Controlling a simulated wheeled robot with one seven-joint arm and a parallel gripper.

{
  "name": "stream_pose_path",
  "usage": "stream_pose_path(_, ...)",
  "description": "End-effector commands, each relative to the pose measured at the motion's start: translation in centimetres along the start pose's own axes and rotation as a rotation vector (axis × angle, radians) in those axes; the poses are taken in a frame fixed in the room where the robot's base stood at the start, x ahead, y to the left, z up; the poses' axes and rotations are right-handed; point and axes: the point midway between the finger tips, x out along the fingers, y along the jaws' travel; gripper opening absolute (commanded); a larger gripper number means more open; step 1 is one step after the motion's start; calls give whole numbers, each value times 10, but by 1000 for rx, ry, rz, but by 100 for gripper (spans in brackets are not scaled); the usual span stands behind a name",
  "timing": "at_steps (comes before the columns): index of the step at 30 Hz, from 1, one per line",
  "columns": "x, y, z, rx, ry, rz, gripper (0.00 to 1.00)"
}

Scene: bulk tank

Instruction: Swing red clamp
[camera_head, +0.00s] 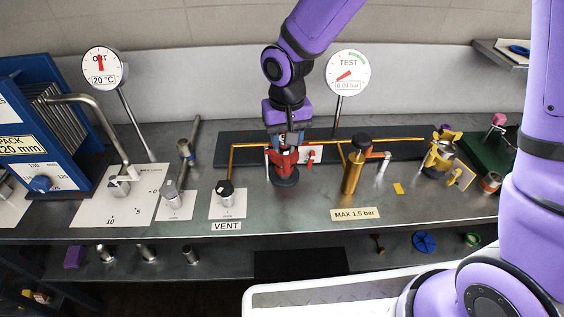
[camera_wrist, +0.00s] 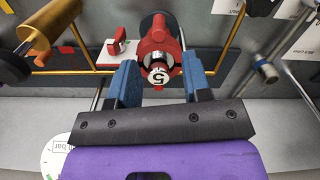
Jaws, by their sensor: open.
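A red clamp-like fitting (camera_head: 284,163) stands on the bench behind the VENT label, on a dark round base. In the wrist view the red fitting (camera_wrist: 157,40) has a round white end marked 5. A smaller red piece (camera_wrist: 118,46) sits on a white plate beside it; it also shows in the head view (camera_head: 311,153). I cannot tell which red part is the clamp. My gripper (camera_head: 284,139) is directly above the fitting. In the wrist view my gripper (camera_wrist: 160,76) is open, its blue fingers on either side of the white end, with no grip visible.
A brass cylinder (camera_head: 352,172) with a black knob stands to the right. A black-knobbed vent valve (camera_head: 225,193) is to the left. Brass pipe (camera_head: 250,145) runs behind the fitting. The TEST gauge (camera_head: 347,73) rises behind. The bench front is mostly clear.

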Motion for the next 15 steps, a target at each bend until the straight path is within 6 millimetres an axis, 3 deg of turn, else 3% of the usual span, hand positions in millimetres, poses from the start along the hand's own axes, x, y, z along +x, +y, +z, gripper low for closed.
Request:
stream_pose_path(9,57,0,1,-1,-5,1,44)
stream_pose_path(15,80,0,1,-1,-3,1,44)
